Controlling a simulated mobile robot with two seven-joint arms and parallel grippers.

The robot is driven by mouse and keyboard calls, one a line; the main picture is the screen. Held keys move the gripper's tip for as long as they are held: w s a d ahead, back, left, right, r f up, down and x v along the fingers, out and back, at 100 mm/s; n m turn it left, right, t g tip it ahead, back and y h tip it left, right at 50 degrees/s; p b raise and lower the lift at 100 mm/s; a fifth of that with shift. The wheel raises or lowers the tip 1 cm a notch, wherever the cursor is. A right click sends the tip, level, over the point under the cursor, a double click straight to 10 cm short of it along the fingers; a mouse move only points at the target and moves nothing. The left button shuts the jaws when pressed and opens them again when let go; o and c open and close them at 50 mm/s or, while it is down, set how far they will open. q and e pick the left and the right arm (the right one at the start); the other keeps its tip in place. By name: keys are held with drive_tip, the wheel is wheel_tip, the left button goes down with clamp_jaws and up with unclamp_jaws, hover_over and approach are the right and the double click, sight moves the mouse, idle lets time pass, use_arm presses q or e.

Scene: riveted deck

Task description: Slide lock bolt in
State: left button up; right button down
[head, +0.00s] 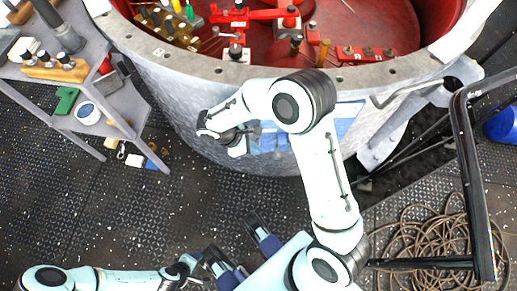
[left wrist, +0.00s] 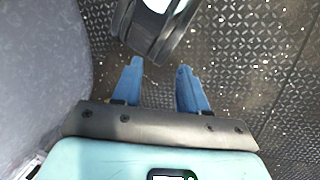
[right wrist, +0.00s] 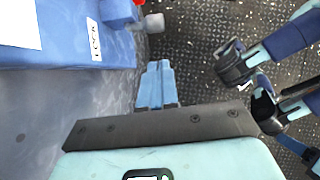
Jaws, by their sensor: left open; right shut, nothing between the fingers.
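My right gripper (head: 257,131) is beside the drum's outer wall in the head view, pointing right along it. In the right wrist view its blue fingers (right wrist: 155,68) are shut together and empty. Ahead of the fingertips, apart from them, a grey cylindrical knob, seemingly the lock bolt (right wrist: 154,22), sticks out of a blue block (right wrist: 118,12). A label reading "LOCK" (right wrist: 94,38) is on the blue panel (right wrist: 70,58) beside it. The bolt's other end is hidden. My left gripper (head: 195,262) is low at the bottom of the head view; its blue fingers (left wrist: 157,78) are open and empty.
The big round drum (head: 190,90) has a red interior holding fixtures. A grey shelf (head: 120,102) with tools stands at the left. A coiled hose (head: 430,240) and a black rail (head: 474,170) are at the right. The patterned deck (head: 130,210) between is mostly clear.

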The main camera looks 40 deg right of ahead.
use_arm(q)
drive_tip(key=shift+g, duration=0.4)
drive_tip(key=s, duration=0.1)
drive_tip(key=s+d+r+p, duration=0.1)
drive_tip(key=s+r, duration=0.1)
drive_tip(key=shift+d+r, duration=0.1)
drive_tip(key=shift+d, duration=0.2)
use_arm(e)
drive_tip(key=v, duration=0.7)
drive_tip(key=shift+s+d+r, duration=0.15)
drive_tip(key=shift+s+r, duration=0.05)
drive_tip(key=shift+r, duration=0.1)
drive_tip(key=s+a+f+m+y+p, duration=0.6)
drive_tip(key=s+a+f+y+p, duration=0.25)
drive_tip(key=s+f, duration=0.3)
use_arm(q)
wheel_tip(320, 180, up, 14)
drive_tip(key=s+g+p, duration=0.1)
drive_tip(key=p, duration=0.5)
drive_tip(key=shift+s+d+r+m+h+p, duration=0.2)
drive_tip(key=shift+d+m+h+p, duration=0.15)
drive_tip(key=shift+d, duration=0.1)
use_arm(e)
drive_tip(key=s+m+t, duration=0.2)
drive_tip(key=s+m, duration=0.6)
drive_tip(key=m, duration=0.1)
drive_tip(key=shift+d+r+t, duration=0.3)
drive_tip(key=shift+d+r, duration=0.05)
